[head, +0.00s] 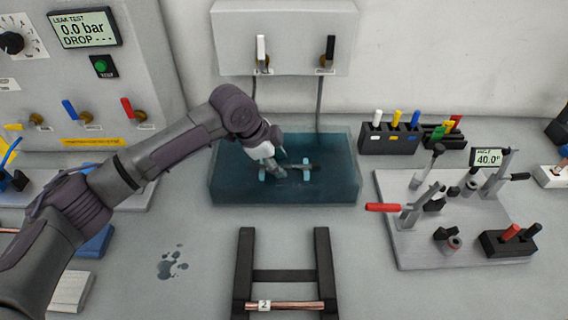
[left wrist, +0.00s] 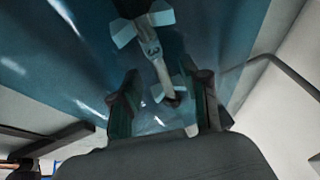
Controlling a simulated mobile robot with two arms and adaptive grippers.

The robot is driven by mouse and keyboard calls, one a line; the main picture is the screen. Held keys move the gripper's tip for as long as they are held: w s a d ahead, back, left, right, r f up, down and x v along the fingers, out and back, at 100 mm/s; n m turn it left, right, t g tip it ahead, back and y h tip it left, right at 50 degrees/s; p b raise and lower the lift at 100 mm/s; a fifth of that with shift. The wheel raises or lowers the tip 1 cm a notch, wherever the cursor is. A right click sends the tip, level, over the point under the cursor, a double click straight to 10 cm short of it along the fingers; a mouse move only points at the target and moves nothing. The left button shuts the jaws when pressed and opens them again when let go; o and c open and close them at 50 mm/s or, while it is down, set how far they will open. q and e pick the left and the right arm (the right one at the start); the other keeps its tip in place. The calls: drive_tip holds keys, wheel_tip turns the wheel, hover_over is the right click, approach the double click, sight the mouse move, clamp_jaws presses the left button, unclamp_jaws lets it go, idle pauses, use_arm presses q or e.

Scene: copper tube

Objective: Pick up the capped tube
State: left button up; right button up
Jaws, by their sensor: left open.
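In the head view the tube (head: 292,168) looks dark through the water and is partly covered by my gripper. A dark end, perhaps a cap, shows in the left wrist view (left wrist: 171,99). My left gripper (head: 278,171) reaches down into the tank. In the left wrist view my left gripper (left wrist: 162,86) is open, its fingers apart on both sides of the tube's end. My right gripper is not in view.
A black rack (head: 245,270) holds a copper tube tagged 2 (head: 292,305) in front. A fixture plate with levers (head: 410,252) stands right of the tank. A leak test panel (head: 150,70) is at the back left. The tank walls surround my gripper.

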use_arm(q)
drive_tip(key=shift+w+d+f, duration=0.2)
drive_tip(key=shift+d+f, duration=0.1)
drive_tip(key=shift+f, duration=0.25)
clamp_jaws()
drive_tip(key=shift+r, duration=0.1)
drive_tip(key=shift+r, duration=0.45)
drive_tip(key=r, duration=0.2)
drive_tip(key=r+b, duration=0.1)
drive_tip(key=shift+s+d+r, duration=0.25)
drive_tip(key=shift+d, duration=0.15)
drive_tip(key=s+d+r+b, duration=0.1)
drive_tip(key=s+d+r, duration=0.4)
drive_tip(key=d, duration=0.4)
drive_tip(key=shift+s+d+r+b, duration=0.15)
drive_tip(key=shift+s+r+b, duration=0.2)
drive_tip(key=shift+r, duration=0.35)
